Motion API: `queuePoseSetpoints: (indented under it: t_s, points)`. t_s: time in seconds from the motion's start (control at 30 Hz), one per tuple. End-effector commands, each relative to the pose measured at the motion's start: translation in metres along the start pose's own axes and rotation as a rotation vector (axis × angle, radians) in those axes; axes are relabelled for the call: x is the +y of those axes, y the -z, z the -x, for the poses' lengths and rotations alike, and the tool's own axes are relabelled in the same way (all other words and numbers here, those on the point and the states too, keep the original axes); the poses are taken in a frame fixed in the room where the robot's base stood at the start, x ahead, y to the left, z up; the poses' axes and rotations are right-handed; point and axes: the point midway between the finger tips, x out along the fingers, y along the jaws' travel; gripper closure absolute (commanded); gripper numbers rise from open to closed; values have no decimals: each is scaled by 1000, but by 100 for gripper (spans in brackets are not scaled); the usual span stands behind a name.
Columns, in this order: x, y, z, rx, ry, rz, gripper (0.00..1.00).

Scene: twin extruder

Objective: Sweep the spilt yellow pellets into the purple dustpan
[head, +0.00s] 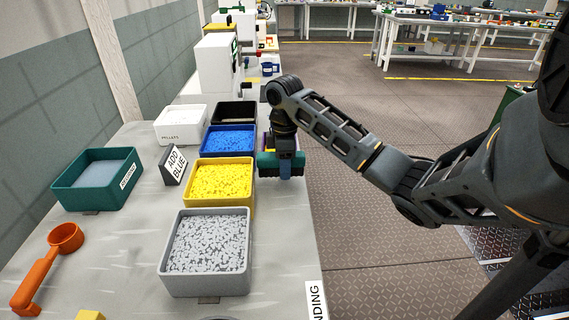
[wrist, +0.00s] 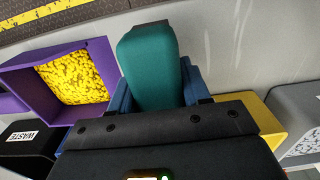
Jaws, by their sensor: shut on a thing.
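The purple dustpan (wrist: 22,68) lies at the left of the wrist view, with a dense patch of yellow pellets (wrist: 75,72) within its walls. In the head view only a sliver of purple shows behind my gripper. My gripper (head: 285,171) is shut on a teal block-like tool (wrist: 150,65), held between blue fingers at the table's right edge. The tool is to the right of the dustpan in the wrist view. Its underside is hidden, so I cannot tell if it touches the table. No loose pellets show on the visible table top.
Bins of yellow (head: 221,184), blue (head: 229,139) and grey-white pellets (head: 207,250) stand left of my gripper. A black waste bin (wrist: 25,152) is near the dustpan. A teal bin (head: 97,180) and orange scoop (head: 47,268) lie farther left.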

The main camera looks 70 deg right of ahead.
Motion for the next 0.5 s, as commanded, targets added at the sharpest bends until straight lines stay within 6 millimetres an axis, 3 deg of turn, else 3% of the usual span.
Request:
queuePoseSetpoints:
  t_s: [0.5]
  points:
    - [0, 0, -15, 0, 0, 0, 85]
